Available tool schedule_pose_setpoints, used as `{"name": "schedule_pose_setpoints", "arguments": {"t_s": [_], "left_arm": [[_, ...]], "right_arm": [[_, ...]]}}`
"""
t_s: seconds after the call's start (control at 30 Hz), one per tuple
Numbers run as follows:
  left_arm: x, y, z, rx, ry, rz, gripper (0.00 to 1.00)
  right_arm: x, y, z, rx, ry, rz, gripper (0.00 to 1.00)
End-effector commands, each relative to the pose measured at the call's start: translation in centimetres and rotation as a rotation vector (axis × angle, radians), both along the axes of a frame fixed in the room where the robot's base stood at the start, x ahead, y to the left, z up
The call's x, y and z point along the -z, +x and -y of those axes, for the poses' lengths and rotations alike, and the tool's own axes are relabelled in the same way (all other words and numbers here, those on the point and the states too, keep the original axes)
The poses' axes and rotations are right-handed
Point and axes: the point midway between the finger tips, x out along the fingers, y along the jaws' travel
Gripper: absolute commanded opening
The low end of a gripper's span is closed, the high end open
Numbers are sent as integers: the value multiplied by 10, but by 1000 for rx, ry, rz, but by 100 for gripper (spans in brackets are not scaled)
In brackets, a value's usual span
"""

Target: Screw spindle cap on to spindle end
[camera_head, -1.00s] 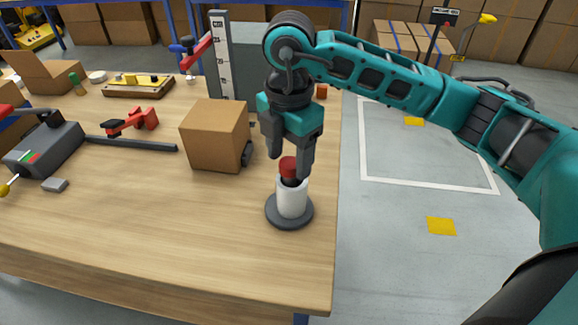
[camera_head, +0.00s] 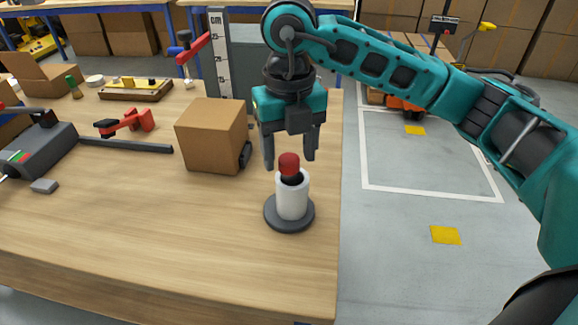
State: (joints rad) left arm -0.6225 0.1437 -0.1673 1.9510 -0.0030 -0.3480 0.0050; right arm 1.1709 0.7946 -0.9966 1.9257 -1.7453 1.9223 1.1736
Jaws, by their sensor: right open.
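The red spindle cap (camera_head: 289,163) sits on the dark top of the spindle end, above a white roll (camera_head: 292,198). The roll stands upright on a dark round base (camera_head: 289,222) near the right edge of the table. My right gripper (camera_head: 290,160) is above and around the cap, fingers pointing down and spread apart, with a gap between them and the cap. Whether the cap is fully seated cannot be told. My left gripper is not in view.
A cardboard box (camera_head: 211,136) stands just left of the spindle. A height gauge (camera_head: 221,52) stands behind it. A red clamp (camera_head: 126,122) and a grey device (camera_head: 38,149) lie further left. The front of the wooden table (camera_head: 150,240) is clear.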

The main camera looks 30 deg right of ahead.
Motion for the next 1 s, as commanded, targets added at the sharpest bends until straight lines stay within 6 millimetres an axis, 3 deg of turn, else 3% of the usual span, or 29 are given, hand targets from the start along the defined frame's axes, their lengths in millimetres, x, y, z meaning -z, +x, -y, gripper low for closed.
{"name": "schedule_pose_setpoints", "arguments": {"t_s": [0.1, 0.37, 1.0], "left_arm": [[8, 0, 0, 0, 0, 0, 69], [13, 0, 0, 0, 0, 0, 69], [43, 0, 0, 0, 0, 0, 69]], "right_arm": [[2, 0, 0, -140, -1, 1, 62], [1, 0, 0, -286, 0, 0, 62], [1, 0, 0, -1059, -1, 2, 62]]}}
